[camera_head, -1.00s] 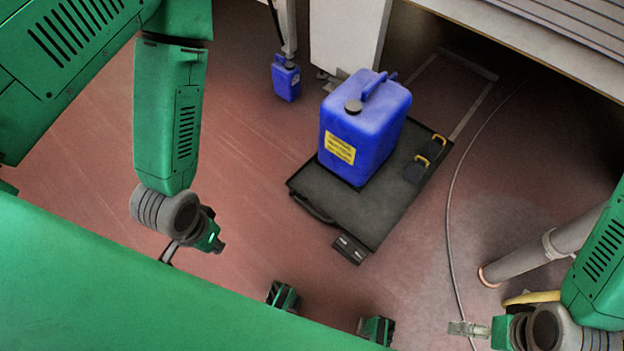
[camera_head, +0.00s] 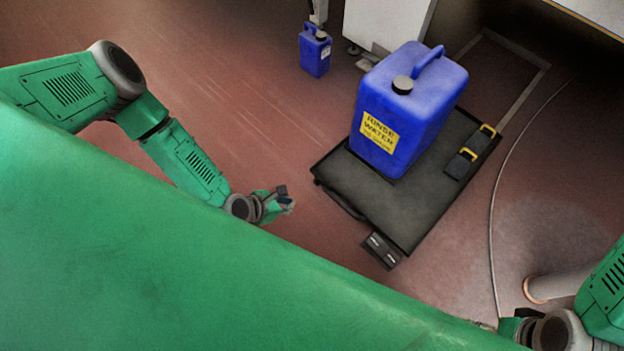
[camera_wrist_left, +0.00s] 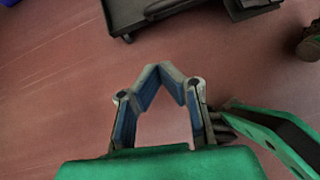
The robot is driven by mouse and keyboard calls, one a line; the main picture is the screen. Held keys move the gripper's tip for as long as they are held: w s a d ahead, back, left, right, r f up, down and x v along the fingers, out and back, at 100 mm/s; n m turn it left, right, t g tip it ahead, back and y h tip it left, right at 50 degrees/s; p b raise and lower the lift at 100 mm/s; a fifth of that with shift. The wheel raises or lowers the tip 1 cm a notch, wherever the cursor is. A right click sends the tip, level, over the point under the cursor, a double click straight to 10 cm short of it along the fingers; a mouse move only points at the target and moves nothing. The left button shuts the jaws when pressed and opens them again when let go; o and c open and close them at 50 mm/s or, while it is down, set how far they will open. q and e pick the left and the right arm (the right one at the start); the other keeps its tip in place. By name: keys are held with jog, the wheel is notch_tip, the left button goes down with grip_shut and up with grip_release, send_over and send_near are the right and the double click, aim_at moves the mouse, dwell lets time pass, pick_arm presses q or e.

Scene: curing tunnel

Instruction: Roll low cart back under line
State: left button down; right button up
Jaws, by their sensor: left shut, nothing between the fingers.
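The low black cart (camera_head: 415,215) stands on the red floor, angled, in the head view. A large blue jug (camera_head: 408,105) with a yellow rinse water label sits upright on it. A dark handle (camera_head: 339,203) runs along the cart's left near edge. In the left wrist view, part of the cart (camera_wrist_left: 130,12) shows at the top. My left gripper (camera_head: 287,201) is shut and empty, left of the cart and apart from it; its fingertips (camera_wrist_left: 163,70) meet in the left wrist view. My right gripper is mostly hidden at the lower right.
A pale outline (camera_head: 521,95) marks the floor beyond the cart, running toward the dark space under the line. A small blue jug (camera_head: 315,52) stands by a white cabinet (camera_head: 385,22). A grey hose (camera_head: 492,215) and pipe (camera_head: 560,284) lie right. Floor left is clear.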

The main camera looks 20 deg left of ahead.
pick_arm(q)
jog(key=w+r+b+x, duration=0.1)
jog(key=b+x, duration=0.4)
jog(key=x, duration=0.7)
jog(key=shift+w+d, duration=0.4)
jog(key=shift+w, duration=0.25)
jog(key=shift+r, duration=0.1)
